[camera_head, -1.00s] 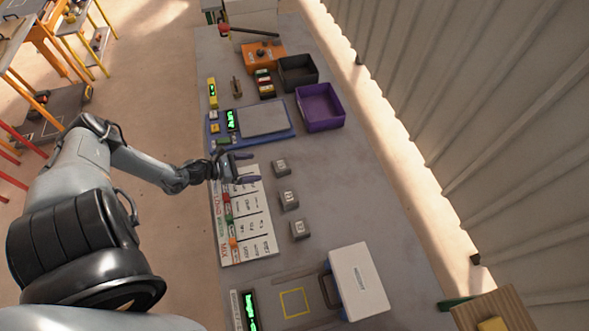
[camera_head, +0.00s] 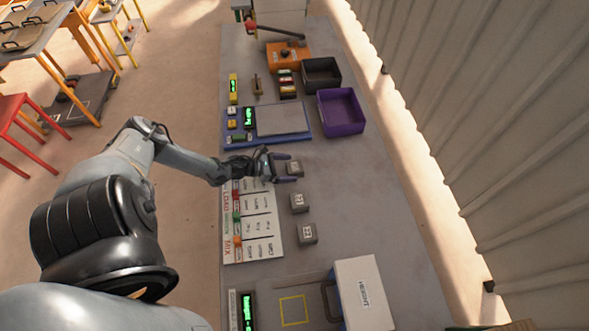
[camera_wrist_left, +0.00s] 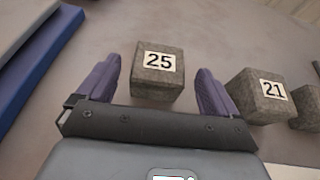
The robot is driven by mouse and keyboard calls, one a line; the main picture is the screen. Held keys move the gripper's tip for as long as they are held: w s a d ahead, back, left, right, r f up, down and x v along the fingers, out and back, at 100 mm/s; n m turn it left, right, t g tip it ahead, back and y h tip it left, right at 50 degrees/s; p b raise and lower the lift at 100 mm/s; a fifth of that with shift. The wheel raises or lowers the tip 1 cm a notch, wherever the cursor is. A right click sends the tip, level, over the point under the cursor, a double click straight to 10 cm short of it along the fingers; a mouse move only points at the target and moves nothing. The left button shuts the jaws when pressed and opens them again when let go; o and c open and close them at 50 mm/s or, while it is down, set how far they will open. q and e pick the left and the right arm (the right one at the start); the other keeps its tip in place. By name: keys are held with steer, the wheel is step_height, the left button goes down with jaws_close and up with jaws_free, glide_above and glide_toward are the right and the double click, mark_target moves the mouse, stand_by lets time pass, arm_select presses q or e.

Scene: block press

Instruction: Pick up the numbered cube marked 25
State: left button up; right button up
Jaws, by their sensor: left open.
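The grey cube marked 25 (camera_wrist_left: 157,72) stands on the table between and just ahead of the purple fingertips of my left gripper (camera_wrist_left: 155,85) in the left wrist view. In the head view the same cube (camera_head: 296,168) is the farthest of three in a column, and my left gripper (camera_head: 287,168) reaches around it from the left. The gripper is open, with a finger on either side of the cube and gaps showing. A cube marked 21 (camera_wrist_left: 262,95) stands to the right, outside the right finger. My right gripper is not in view.
Two more cubes (camera_head: 299,203) (camera_head: 307,233) stand nearer. A printed card (camera_head: 262,248) lies left of them. A blue-edged scale (camera_head: 283,119), a purple bin (camera_head: 340,112) and a black bin (camera_head: 321,75) are beyond. A white box (camera_head: 364,293) stands in front. The table's right side is clear.

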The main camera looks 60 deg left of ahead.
mark_target(293, 167)
arm_select(q)
steer(key=shift+x, duration=1.65)
steer(key=shift+w+a+r, duration=0.1)
steer(key=shift+r, duration=0.05)
steer(key=shift+c, duration=0.4)
steer(key=c, duration=1.2)
steer(key=shift+c, duration=0.3)
steer(key=shift+r, duration=0.15)
